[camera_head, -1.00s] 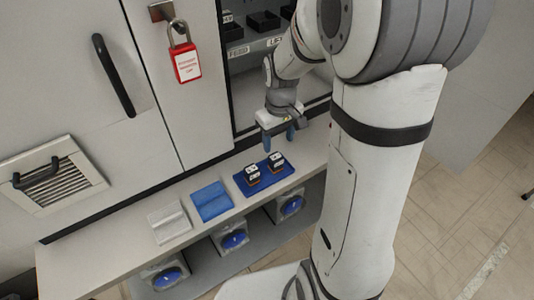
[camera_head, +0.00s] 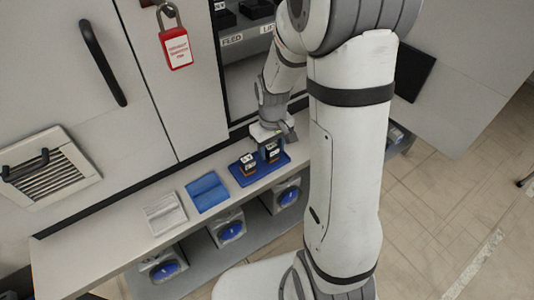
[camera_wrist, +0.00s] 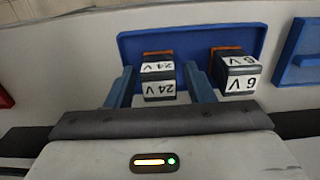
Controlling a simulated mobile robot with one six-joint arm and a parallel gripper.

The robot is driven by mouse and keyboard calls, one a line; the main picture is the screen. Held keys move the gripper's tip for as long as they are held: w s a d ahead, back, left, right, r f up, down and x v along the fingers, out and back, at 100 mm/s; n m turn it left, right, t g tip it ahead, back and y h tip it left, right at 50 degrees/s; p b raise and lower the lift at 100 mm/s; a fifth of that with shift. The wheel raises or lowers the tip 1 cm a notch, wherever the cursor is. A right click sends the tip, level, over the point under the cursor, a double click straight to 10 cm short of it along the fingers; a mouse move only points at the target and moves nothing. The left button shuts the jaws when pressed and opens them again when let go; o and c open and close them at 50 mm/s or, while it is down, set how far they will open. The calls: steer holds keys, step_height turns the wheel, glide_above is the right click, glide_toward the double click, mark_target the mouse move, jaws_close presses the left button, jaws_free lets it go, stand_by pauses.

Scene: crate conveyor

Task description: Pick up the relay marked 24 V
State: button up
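The relay marked 24 V (camera_wrist: 158,80) is a dark block with white labels and an orange base. It stands on the blue tray (camera_wrist: 190,39) and is the right relay (camera_head: 271,154) in the head view. A second relay marked 6 V (camera_wrist: 236,72) stands beside it, on the left (camera_head: 247,164) in the head view. My gripper (camera_wrist: 159,67) is open, its two blue fingers on either side of the 24 V relay, with small gaps visible. In the head view my gripper (camera_head: 270,137) is over that relay, its fingers partly hidden.
Cabinet doors with a red lockout padlock (camera_head: 177,48) rise behind. Units with blue round fronts (camera_head: 232,231) sit below.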

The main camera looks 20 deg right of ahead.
steer(key=c, duration=0.9)
